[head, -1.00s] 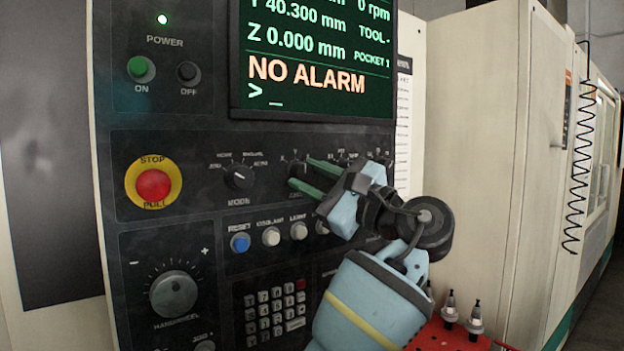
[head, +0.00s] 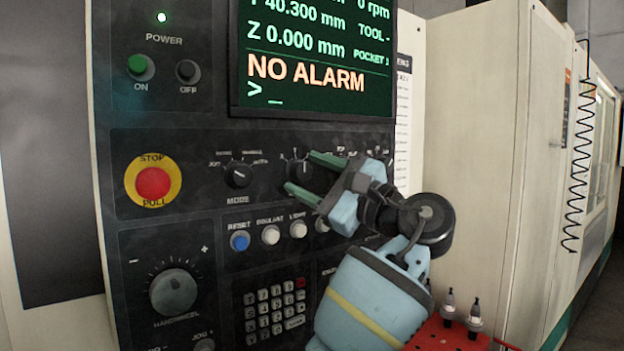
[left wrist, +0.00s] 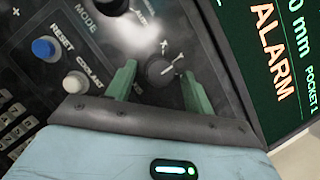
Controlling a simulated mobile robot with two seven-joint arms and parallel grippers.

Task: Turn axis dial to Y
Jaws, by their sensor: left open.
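The axis dial (head: 300,172) is a black round knob on the dark control panel, to the right of the mode dial (head: 238,174). My left gripper (head: 312,178) is open, with its two green fingers apart, one above and one below the dial's right side. In the left wrist view the dial (left wrist: 160,71) shows between the two fingertips, with a gap on each side. The letters X and Y stand beside it there. Its pointer mark is too small to read surely. The right gripper is not in view.
The red and yellow stop button (head: 153,185) is left of the dials. A row of push buttons, including blue reset (head: 240,241), lies below. The screen (head: 315,60) is above. A red surface (head: 450,337) with tool holders is at the lower right.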

